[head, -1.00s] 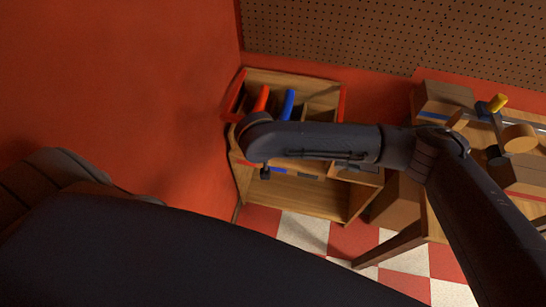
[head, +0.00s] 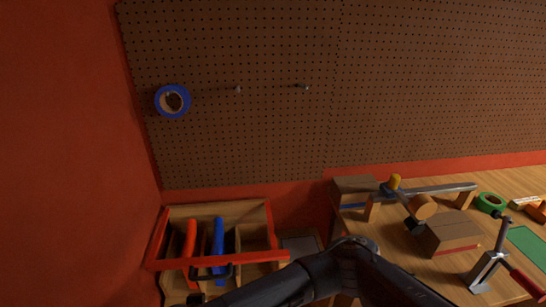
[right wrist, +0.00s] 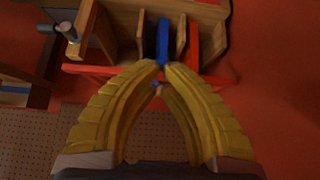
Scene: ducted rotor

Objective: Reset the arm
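My right arm (head: 300,280) enters the head view from the bottom, a dark link running left in front of the red-rimmed tool box. Its gripper does not show there. In the right wrist view my right gripper (right wrist: 162,66) has curved yellow fingers. Their tips come together, with nothing clearly held between them. The tips overlap the lower end of a blue handle (right wrist: 163,38) in the picture, apparently above the tool box (right wrist: 90,70); contact cannot be told. My left gripper is in neither view.
The red-rimmed tool box (head: 270,225) holds an orange-red handle (head: 190,240) and a blue handle (head: 219,237). A wooden workbench (head: 400,265) with blocks, a mallet and clamps stands at right. Blue tape (head: 172,101) hangs on the pegboard (head: 240,140).

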